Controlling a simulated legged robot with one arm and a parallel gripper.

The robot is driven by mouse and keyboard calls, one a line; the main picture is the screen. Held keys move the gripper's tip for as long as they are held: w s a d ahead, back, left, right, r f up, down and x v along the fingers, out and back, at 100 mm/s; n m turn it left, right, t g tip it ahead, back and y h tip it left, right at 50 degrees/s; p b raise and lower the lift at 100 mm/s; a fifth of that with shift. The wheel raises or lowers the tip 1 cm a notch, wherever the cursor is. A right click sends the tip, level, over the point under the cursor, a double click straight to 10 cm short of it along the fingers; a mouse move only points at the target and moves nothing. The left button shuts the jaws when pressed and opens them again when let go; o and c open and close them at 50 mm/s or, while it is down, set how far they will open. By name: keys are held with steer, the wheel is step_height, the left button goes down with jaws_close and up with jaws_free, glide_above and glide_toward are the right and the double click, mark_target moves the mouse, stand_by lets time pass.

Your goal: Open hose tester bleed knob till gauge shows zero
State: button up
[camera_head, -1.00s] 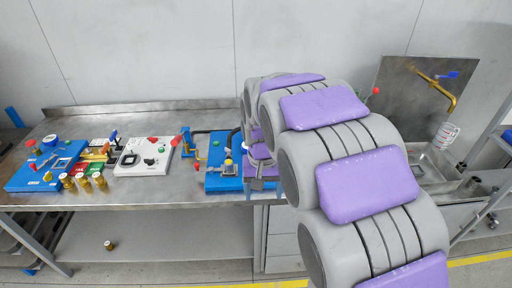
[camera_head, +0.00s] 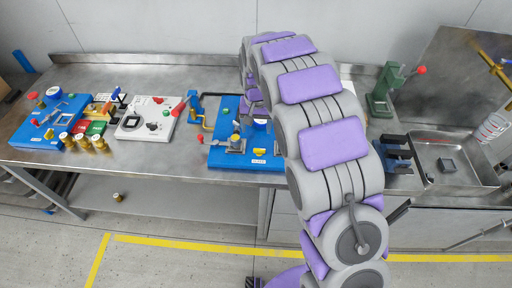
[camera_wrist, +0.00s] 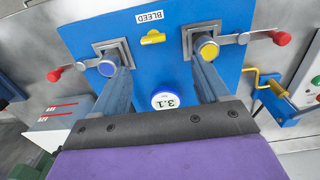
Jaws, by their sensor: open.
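The blue hose tester board (camera_head: 225,158) lies on the steel bench, partly behind my arm. Its yellow bleed knob (camera_head: 259,152) is near the front edge; in the wrist view the knob (camera_wrist: 153,37) sits under a BLEED label (camera_wrist: 149,17), its bar roughly level. The round gauge (camera_wrist: 165,101) reads 3.1. A blue-ended clamp fitting (camera_wrist: 107,66) and a yellow-ended one (camera_wrist: 207,48) flank the knob. My gripper (camera_wrist: 160,66) is open and empty above the board, its fingers spread either side of the gauge, apart from the knob. The head view hides the gripper behind my arm.
Red-tipped levers (camera_wrist: 54,75) (camera_wrist: 280,38) stick out at both sides of the fittings. A white panel (camera_head: 147,120) and another blue board (camera_head: 40,127) stand left. A green press (camera_head: 382,92) and a sink (camera_head: 455,165) are at right.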

steer(key=b, duration=0.1)
glide_above(259, 149)
steer(key=d, duration=0.1)
steer(key=f, duration=0.7)
steer(key=shift+d, duration=0.2)
steer(key=f, duration=0.1)
steer(key=a+f, duration=0.1)
steer(key=f, duration=0.1)
steer(key=a+f+b, duration=0.1)
steer(key=f, duration=0.1)
steer(key=shift+a, duration=0.15)
steer(key=shift+w+d, duration=0.1)
steer(key=shift+d, duration=0.8)
steer(key=shift+c, duration=0.2)
steer(key=shift+a, duration=0.15)
steer(key=c, duration=0.3)
steer(key=shift+a, duration=0.4)
steer(key=c, duration=0.3)
steer(key=shift+d, duration=0.15)
steer(key=c, duration=0.4)
